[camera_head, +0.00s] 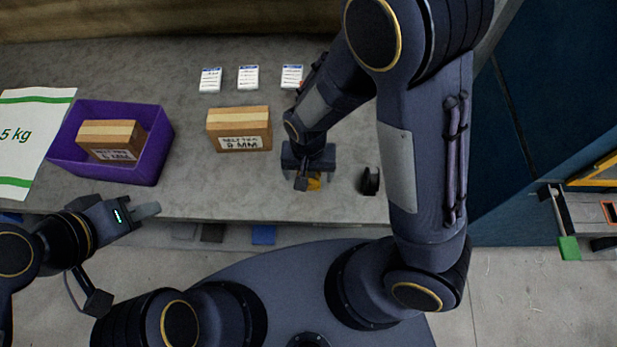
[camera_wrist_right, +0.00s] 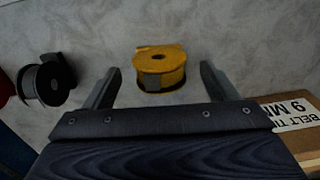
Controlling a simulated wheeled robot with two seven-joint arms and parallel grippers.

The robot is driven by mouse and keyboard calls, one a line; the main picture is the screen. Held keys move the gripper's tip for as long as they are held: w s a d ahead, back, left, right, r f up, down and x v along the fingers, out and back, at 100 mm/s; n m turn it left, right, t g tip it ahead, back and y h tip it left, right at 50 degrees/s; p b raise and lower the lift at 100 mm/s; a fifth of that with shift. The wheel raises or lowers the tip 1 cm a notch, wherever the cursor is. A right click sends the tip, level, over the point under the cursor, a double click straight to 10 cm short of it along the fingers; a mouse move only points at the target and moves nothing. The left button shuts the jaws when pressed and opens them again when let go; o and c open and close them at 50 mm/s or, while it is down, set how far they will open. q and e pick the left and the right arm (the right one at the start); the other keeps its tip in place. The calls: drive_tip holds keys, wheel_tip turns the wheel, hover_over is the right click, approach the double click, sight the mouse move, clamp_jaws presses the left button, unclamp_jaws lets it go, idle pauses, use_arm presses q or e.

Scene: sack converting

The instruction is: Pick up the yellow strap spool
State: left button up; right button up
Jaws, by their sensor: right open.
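The yellow strap spool (camera_wrist_right: 161,68) lies flat on the grey table in the right wrist view, its round hole facing up. In the head view only a small part of the yellow spool (camera_head: 314,184) shows beneath my right gripper (camera_head: 308,182). In the right wrist view the fingers of my right gripper (camera_wrist_right: 160,88) are apart, with the spool between and just beyond their tips; I see no contact. My left gripper (camera_head: 148,211) is at the table's front edge, left of the middle, away from the spool. Its finger gap cannot be made out.
A black spool (camera_head: 370,181) stands right of the yellow one. A cardboard box (camera_head: 239,129) lies to the left. A purple bin (camera_head: 152,165) holds another box (camera_head: 110,139). Three white cards, one of them here (camera_head: 248,77), lie at the back. A white sack (camera_head: 30,130) lies far left.

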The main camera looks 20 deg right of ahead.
wheel_tip(320, 180, down, 2)
drive_tip(key=c, duration=1.1)
drive_tip(key=shift+r, duration=0.2)
